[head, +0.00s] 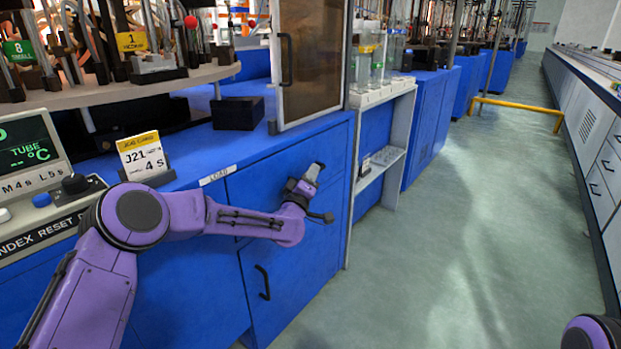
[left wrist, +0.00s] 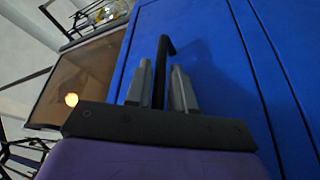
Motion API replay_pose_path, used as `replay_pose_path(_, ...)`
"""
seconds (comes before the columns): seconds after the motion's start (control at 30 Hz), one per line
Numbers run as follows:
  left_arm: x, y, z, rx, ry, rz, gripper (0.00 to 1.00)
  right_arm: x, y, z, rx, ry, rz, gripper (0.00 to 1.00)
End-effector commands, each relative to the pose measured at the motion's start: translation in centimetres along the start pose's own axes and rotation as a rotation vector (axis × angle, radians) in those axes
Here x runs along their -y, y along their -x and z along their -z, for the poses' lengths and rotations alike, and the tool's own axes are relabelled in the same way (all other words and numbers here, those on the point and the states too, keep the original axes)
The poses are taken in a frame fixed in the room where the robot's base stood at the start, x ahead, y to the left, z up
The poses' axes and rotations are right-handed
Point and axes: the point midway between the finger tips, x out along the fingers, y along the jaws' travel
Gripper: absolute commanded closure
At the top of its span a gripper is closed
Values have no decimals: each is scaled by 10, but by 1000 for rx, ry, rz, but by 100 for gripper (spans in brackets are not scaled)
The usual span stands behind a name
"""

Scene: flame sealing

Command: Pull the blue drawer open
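The blue drawer (head: 255,180) is in the front of the blue bench under the "LOAD" label, and its front looks flush with the bench. My left gripper (head: 313,175) is at the drawer front in the head view. In the left wrist view the gripper (left wrist: 161,88) has its two grey fingers apart, one on each side of the black drawer handle (left wrist: 165,46). Gaps show between the handle and the fingers, so it does not look clamped. The handle is mostly hidden by the gripper in the head view. My right gripper is out of view.
A blue cupboard door with a black handle (head: 263,282) is below the drawer. A framed glass door (head: 308,60) stands open above the bench top. A grey shelf unit (head: 378,165) is to the right. The floor (head: 450,240) is clear.

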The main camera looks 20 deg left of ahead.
Motion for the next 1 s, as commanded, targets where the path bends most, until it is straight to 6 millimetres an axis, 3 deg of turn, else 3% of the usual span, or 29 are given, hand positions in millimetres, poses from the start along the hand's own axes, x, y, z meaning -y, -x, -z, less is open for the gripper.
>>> replay_pose_path(0.2,0,0,0,0,0,0,77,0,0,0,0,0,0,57)
replay_pose_path(0.27,0,0,0,0,0,0,96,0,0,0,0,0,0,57)
replay_pose_path(0.3,0,0,0,0,0,0,100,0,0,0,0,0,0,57)
replay_pose_path(0.57,-2,1,-3,2,0,0,100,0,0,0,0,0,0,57)
replay_pose_path(0.77,-15,8,-20,5,0,-1,100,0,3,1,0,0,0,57)
replay_pose_path(1.0,-46,27,-64,8,-2,-2,100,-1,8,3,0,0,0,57)
